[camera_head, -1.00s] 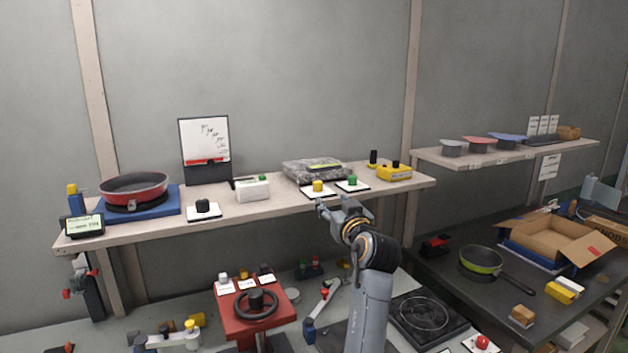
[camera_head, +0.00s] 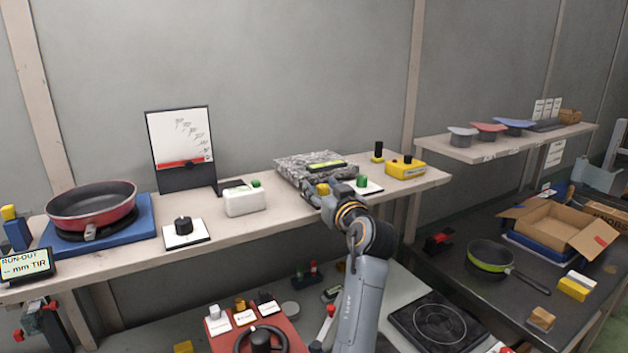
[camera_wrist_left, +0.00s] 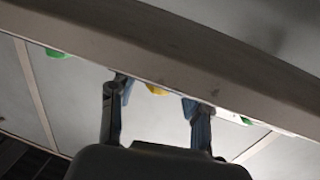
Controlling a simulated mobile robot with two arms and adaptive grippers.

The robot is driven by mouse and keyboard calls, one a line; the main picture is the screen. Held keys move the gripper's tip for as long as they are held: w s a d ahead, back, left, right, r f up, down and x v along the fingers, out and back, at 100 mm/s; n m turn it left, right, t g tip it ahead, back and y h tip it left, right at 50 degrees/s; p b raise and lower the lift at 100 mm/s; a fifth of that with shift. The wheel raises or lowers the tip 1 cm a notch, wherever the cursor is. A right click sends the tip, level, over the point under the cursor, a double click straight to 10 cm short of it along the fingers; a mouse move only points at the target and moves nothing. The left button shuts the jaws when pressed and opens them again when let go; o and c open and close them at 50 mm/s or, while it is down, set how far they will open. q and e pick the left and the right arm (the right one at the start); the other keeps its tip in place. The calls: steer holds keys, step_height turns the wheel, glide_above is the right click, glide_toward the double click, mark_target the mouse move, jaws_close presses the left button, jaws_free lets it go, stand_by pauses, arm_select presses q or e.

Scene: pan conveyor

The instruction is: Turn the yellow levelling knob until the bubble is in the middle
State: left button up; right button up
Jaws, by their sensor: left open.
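The yellow levelling knob (camera_head: 323,187) stands on the shelf in front of the grey granite plate (camera_head: 290,167). A level with a yellow-green vial (camera_head: 327,164) lies on the plate; its bubble is too small to make out. My left gripper (camera_head: 316,194) is at the shelf's front edge, close to the yellow knob and partly overlapping it. In the left wrist view the knob (camera_wrist_left: 156,89) shows between the two open fingers, partly hidden by the shelf edge (camera_wrist_left: 190,78). I cannot tell whether a finger touches it. My right gripper is not in view.
A green knob (camera_head: 361,181) on a white base stands just right of the yellow one. A white box (camera_head: 244,202) with a green top is to the left. A yellow device (camera_head: 405,169) is farther right. A red handwheel stand (camera_head: 222,342) is below the shelf.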

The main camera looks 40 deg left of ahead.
arm_select(q)
steer(key=shift+w+a, duration=0.1)
steer(key=shift+a, duration=0.05)
steer(key=shift+d+r, duration=0.15)
steer(key=shift+d, duration=0.05)
steer(key=shift+c, duration=0.6)
jaws_close()
steer(key=m+t+h+p, duration=0.1)
steer(key=m+t+p, duration=0.1)
steer(key=shift+r+t+h, duration=0.1)
steer(key=shift+t+h, duration=0.2)
steer(key=shift+t, duration=0.1)
steer(key=shift+m+t+h+p, duration=0.4)
steer(key=shift+t+h+p, duration=0.15)
steer(key=shift+p, duration=0.2)
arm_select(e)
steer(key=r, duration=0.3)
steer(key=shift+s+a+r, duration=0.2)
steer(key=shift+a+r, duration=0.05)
